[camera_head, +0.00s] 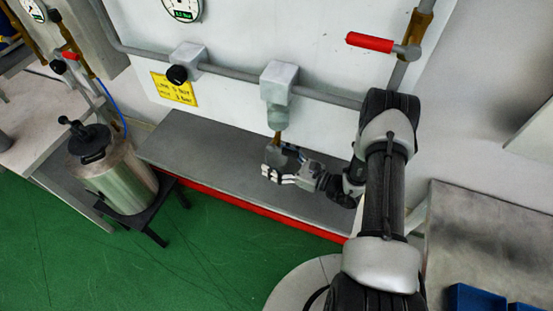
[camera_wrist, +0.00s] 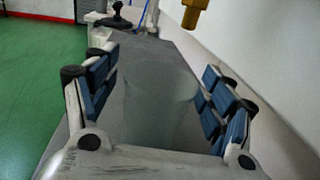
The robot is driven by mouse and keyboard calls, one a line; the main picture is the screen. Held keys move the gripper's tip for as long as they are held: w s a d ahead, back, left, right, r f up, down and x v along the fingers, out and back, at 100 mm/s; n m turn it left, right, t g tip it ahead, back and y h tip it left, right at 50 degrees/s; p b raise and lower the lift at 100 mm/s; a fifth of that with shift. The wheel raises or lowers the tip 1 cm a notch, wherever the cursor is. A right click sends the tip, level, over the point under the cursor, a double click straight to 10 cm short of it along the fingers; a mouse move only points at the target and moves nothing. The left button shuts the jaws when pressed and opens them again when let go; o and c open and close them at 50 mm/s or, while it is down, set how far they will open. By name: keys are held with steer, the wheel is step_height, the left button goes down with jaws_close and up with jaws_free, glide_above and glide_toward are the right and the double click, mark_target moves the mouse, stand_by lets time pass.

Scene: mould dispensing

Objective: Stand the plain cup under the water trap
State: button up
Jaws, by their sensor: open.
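The water trap (camera_head: 278,82) is a grey block on the pipe with a clear bowl below it and a brass drain at the bottom. The brass drain (camera_wrist: 192,15) shows at the top of the wrist view. My gripper (camera_head: 274,162) is just below the drain, low over the grey shelf. In the wrist view its blue-padded fingers (camera_wrist: 157,105) are spread wide apart. A faint, see-through shape, apparently the plain cup (camera_wrist: 160,100), stands between the fingers, with a gap on each side. Its outline is hard to make out, and in the head view I cannot tell it from the gripper.
The grey shelf (camera_head: 215,160) runs along the white panel and has a red front edge. A steel pot (camera_head: 118,178) stands on a dark stand at left. A red-handled valve (camera_head: 370,42) is on the upper right pipe. Blue bins (camera_head: 475,299) are at lower right.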

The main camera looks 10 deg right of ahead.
steer(key=shift+r, duration=0.1)
steer(key=shift+s+d+r, duration=0.1)
steer(key=shift+d, duration=0.1)
steer(key=p+v, duration=0.1)
steer(key=v, duration=1)
steer(key=shift+s+p, duration=0.15)
steer(key=shift+p, duration=0.15)
steer(key=shift+s+d, duration=0.1)
steer(key=shift+s, duration=0.05)
